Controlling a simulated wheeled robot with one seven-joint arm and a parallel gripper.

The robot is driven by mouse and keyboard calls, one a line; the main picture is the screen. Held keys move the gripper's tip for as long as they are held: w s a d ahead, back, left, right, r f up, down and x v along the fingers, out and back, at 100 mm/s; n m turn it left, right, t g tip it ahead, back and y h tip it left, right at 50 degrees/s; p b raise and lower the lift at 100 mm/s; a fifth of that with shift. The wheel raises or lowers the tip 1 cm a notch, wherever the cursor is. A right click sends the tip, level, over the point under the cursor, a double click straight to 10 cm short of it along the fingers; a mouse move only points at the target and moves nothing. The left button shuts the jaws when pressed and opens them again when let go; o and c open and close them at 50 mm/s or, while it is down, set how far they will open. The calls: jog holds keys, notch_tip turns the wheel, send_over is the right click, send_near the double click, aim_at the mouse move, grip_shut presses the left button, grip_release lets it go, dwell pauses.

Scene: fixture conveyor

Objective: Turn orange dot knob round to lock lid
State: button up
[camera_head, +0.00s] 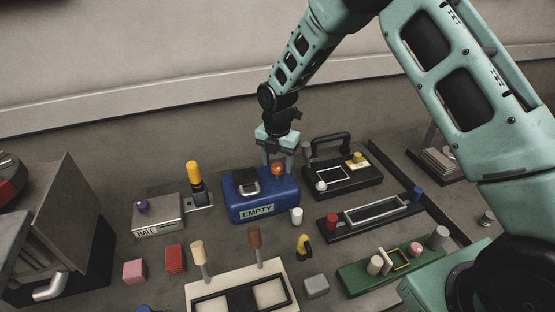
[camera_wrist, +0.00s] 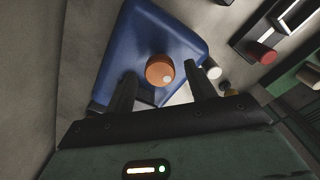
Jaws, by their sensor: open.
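A blue box (camera_head: 262,197) labelled "EMPTY" stands near the middle of the bench. An orange round knob (camera_head: 278,169) sits on its top at the right; in the wrist view the knob (camera_wrist: 159,68) shows a small pale dot on its lower right. A dark latch-like part with a pale face (camera_head: 245,182) is on the box's top left. My gripper (camera_head: 278,163) points down over the knob and is open. In the wrist view its two fingers (camera_wrist: 161,80) stand left and right of the knob, with gaps visible. Contact cannot be told.
A black fixture with a handle (camera_head: 343,184) stands close on the right. A yellow-topped lever (camera_head: 195,180) and a grey box with a purple knob (camera_head: 157,216) are on the left. A white cylinder (camera_head: 296,216) stands in front. Several other fixtures fill the front.

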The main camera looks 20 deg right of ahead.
jog(key=shift+f, duration=0.3)
jog(key=c, duration=1)
